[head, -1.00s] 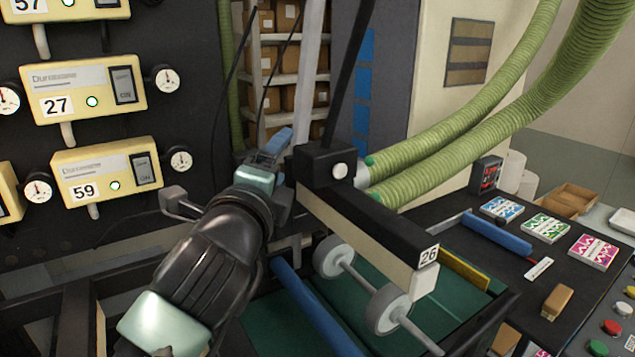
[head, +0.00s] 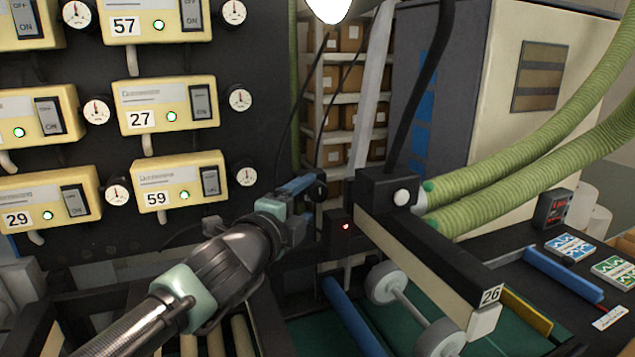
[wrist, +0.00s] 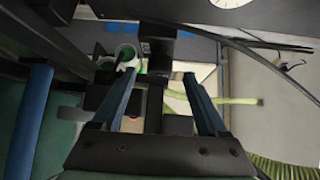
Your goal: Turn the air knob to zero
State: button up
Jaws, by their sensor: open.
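No part is legibly marked as the air knob, so I cannot tell which one it is. A white round knob (head: 401,197) sits on a black block at the head of the arm marked 26. Round white gauges with pointers, such as one beside unit 59 (head: 246,176), stand on the dark panel at the left. My gripper (head: 314,185) is in front of the panel's right edge, left of the black block, and partly hidden by its own body. In the wrist view my gripper (wrist: 160,76) has its two blue fingers apart, with nothing clearly held between them.
Cream units with switches and green lights, such as unit 27 (head: 168,104), fill the panel. A small red light (head: 346,226) glows beside the black block. Green hoses (head: 520,175) run right from it. Rollers (head: 385,282) and a blue bar (head: 352,318) lie below.

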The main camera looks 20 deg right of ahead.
aim_at(314, 195)
jog(key=shift+p+x, duration=0.9)
jog(key=shift+x, duration=1.7)
